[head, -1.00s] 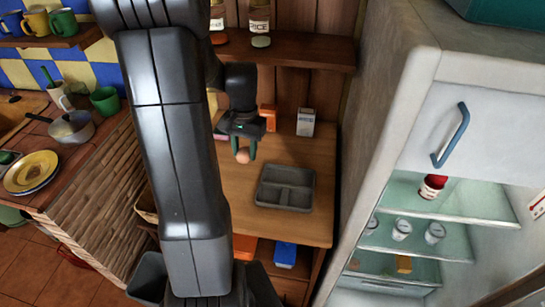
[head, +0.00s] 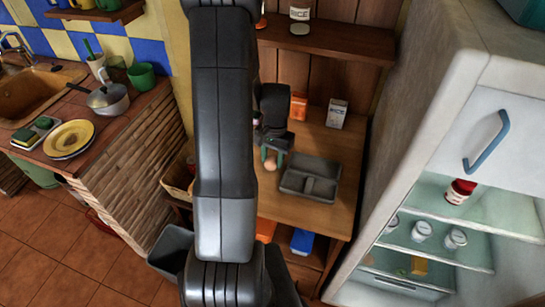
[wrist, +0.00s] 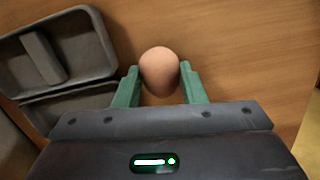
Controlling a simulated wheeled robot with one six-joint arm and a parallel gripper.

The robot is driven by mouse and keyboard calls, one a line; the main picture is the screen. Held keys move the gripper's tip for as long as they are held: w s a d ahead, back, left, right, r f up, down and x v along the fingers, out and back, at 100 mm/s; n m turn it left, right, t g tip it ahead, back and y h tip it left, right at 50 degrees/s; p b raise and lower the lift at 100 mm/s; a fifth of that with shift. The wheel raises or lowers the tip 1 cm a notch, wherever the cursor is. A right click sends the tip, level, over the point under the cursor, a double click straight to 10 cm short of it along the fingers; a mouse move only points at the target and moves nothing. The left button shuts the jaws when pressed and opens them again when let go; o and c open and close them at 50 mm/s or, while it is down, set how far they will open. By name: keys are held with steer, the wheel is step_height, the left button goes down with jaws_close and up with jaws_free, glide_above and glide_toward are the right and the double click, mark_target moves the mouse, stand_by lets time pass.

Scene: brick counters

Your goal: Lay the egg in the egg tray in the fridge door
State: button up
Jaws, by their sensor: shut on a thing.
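A brown egg (wrist: 159,71) is held between the green fingers of my gripper (wrist: 160,85) in the wrist view. In the head view the egg (head: 270,164) shows below my gripper (head: 271,158), above the wooden table and left of the grey divided tray. The fridge (head: 455,130) stands at the right with its lower compartment uncovered, showing glass shelves. I cannot make out an egg tray in the fridge door in these views.
The grey divided tray (head: 309,181) lies on the wooden table (head: 290,209); it also shows in the wrist view (wrist: 93,58). A red-capped jar (head: 460,191) and white-lidded jars (head: 421,231) stand on the fridge shelves. A brick counter (head: 130,150) is at the left.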

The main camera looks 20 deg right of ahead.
steer(key=shift+f, duration=0.1)
steer(key=shift+f, duration=0.15)
steer(key=o, duration=0.7)
